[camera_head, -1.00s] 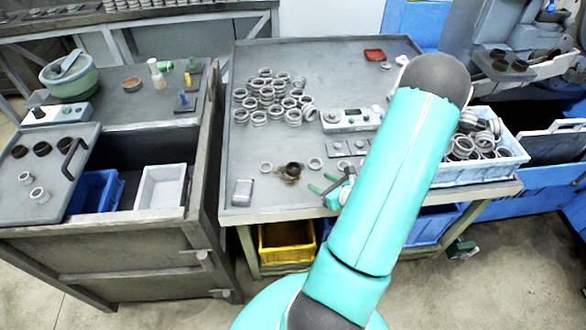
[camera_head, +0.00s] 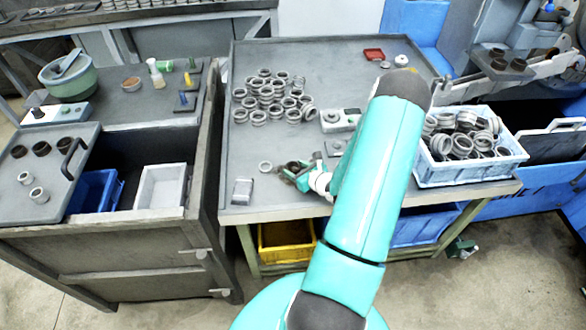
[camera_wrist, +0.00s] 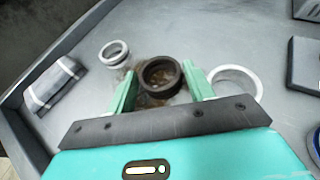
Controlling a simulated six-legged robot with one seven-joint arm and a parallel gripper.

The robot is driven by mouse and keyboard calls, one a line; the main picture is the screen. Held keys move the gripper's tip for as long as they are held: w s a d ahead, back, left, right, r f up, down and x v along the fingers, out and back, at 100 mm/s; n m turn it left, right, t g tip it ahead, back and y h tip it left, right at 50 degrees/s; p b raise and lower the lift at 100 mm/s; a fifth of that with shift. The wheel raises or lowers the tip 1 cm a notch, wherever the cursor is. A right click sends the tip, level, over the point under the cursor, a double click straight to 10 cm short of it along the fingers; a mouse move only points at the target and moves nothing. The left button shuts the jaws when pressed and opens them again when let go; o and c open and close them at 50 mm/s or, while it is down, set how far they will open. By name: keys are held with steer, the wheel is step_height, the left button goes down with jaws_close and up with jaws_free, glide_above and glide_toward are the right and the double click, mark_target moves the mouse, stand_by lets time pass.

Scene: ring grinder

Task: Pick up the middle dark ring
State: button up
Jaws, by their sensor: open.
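The dark ring (camera_wrist: 161,77) lies on the grey table on a brownish stain, with a light ring on each side. In the wrist view my gripper (camera_wrist: 160,69) is open, one green finger on each side of the dark ring. The right finger is very close to its rim; I cannot tell whether it touches. In the head view my gripper (camera_head: 292,174) is low over the table front, and largely hides the dark ring. The left light ring (camera_wrist: 114,54) stands clear of the fingers; the right light ring (camera_wrist: 236,83) is just beside the right finger.
A grey metal block (camera_head: 243,191) lies at the table's front left. Several light rings (camera_head: 271,96) stand farther back, near a control box (camera_head: 340,120). A bin of rings (camera_head: 470,172) is at the right. Other dark rings (camera_head: 41,148) lie on the left tray.

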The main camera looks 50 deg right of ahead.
steer(key=shift+w, duration=0.15)
steer(key=shift+c, duration=0.2)
steer(key=c, duration=0.7)
steer(key=shift+o, duration=0.2)
steer(key=shift+r, duration=0.1)
